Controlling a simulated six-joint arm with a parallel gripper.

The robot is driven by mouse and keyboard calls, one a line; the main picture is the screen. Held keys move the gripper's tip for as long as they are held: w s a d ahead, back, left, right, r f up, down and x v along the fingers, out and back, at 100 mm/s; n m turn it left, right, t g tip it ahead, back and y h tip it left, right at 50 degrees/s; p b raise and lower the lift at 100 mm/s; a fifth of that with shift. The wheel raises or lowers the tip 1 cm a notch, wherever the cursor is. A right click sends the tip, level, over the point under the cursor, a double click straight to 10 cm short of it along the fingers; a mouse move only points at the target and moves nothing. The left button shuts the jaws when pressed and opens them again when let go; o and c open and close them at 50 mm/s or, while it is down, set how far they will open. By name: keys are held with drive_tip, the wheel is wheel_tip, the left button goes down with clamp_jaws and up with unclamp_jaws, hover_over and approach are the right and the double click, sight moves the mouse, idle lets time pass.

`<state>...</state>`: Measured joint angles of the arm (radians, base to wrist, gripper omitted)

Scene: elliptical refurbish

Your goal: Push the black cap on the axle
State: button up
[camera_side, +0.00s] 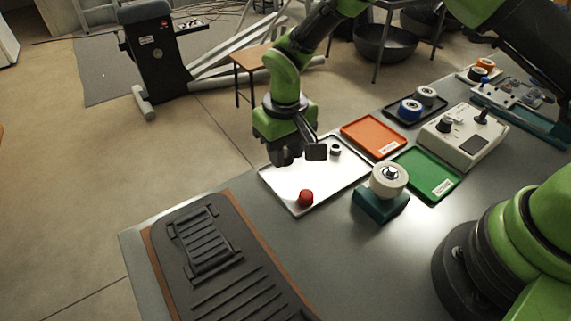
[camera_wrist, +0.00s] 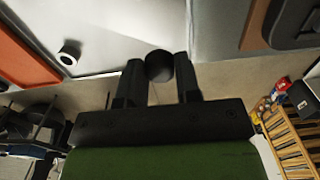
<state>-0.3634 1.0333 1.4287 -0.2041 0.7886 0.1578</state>
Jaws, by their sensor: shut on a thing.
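My gripper (camera_side: 284,157) points down over the far part of the white tray (camera_side: 277,182). In the wrist view my gripper (camera_wrist: 160,80) is shut on the black cap (camera_wrist: 160,66), a dark round piece between its fingertips. In the side view I cannot make out the cap among the dark fingers. The axle (camera_side: 390,173) shows as a metal end in the middle of a cream wheel (camera_side: 388,187) on a teal block (camera_side: 380,205). This stands on the bench to the right of the white tray, well apart from my gripper. The wheel is not visible in the wrist view.
A red cap (camera_side: 305,198) and a small dark ring-like part with a light centre (camera_side: 335,150) lie on the white tray. An orange tray (camera_side: 373,136), a green tray (camera_side: 426,172) and a control box (camera_side: 463,137) stand right. A black foot pedal (camera_side: 222,262) lies front left.

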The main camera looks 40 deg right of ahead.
wheel_tip(320, 180, up, 5)
drive_tip(key=shift+d+f, duration=0.1)
drive_tip(key=shift+f, duration=0.05)
drive_tip(key=s+d+r+n, duration=0.1)
drive_tip(key=d+r, duration=0.1)
wheel_tip(320, 180, up, 3)
drive_tip(key=n, duration=0.8)
hover_over(392, 169)
drive_tip(key=shift+w+a+r, duration=0.15)
drive_tip(key=shift+w, duration=0.25)
drive_tip(key=shift+s, duration=0.45)
drive_tip(key=shift+f, duration=2.9)
drive_tip(key=shift+f, duration=0.6)
drive_tip(key=o, duration=1)
